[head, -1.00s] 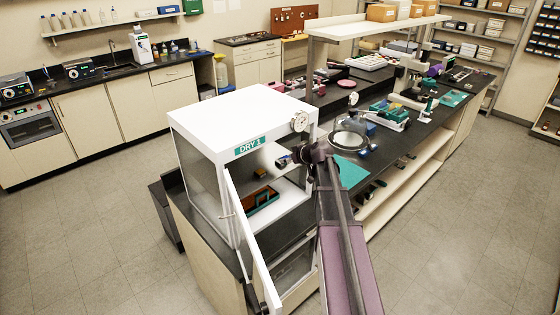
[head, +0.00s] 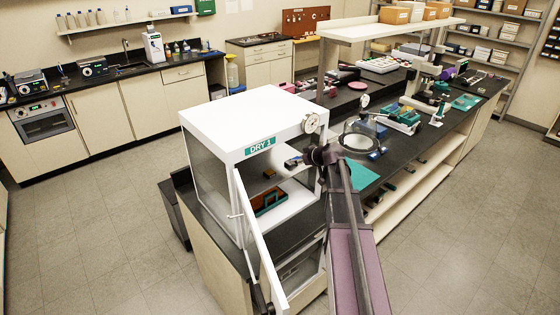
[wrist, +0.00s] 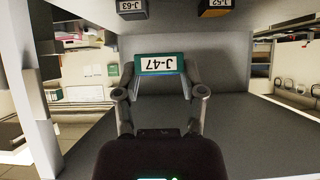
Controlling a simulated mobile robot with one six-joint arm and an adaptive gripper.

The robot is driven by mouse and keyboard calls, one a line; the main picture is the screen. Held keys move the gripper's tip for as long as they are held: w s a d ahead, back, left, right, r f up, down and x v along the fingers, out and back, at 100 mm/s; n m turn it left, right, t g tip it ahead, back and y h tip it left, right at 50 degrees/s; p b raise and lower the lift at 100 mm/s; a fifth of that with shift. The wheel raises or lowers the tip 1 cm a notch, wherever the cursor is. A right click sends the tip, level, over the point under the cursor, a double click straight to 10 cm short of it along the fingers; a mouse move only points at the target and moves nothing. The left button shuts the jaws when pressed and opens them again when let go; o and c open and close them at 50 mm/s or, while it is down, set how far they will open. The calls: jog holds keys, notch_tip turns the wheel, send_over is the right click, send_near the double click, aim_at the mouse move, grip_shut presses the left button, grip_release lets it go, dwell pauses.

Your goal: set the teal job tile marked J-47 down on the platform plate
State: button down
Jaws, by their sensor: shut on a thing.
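The teal tile with a white label reading J-47 (wrist: 160,64) sits between the fingertips of my gripper (wrist: 160,77) in the wrist view, its label upside down there. My gripper is shut on it. In the head view my gripper (head: 295,161) is at the open front of the white DRY 1 cabinet (head: 250,122); the tile is too small to make out there. I cannot pick out the platform plate for certain in either view.
Tiles marked J-63 (wrist: 132,8) and J-52 (wrist: 214,8) show at the top of the wrist view. The cabinet door (head: 262,245) stands open, close to my arm. An orange-and-green tray (head: 268,203) lies inside. Teal equipment (head: 402,115) stands on the dark bench beyond.

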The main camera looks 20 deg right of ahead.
jog(key=s+d+f+m+h+b, duration=0.1)
jog(key=s+d+f+b, duration=0.2)
jog(key=s, duration=0.4)
jog(key=s+d+f+m+h+b, duration=0.1)
jog(key=s+d+f+b, duration=0.3)
jog(key=s, duration=0.4)
jog(key=s+d+f+m+h+b, duration=0.1)
jog(key=s+d+f+b, duration=0.2)
jog(key=s+d, duration=0.3)
jog(key=shift+s+f+t, duration=0.2)
jog(key=shift+s+t, duration=0.2)
jog(key=shift+s, duration=0.25)
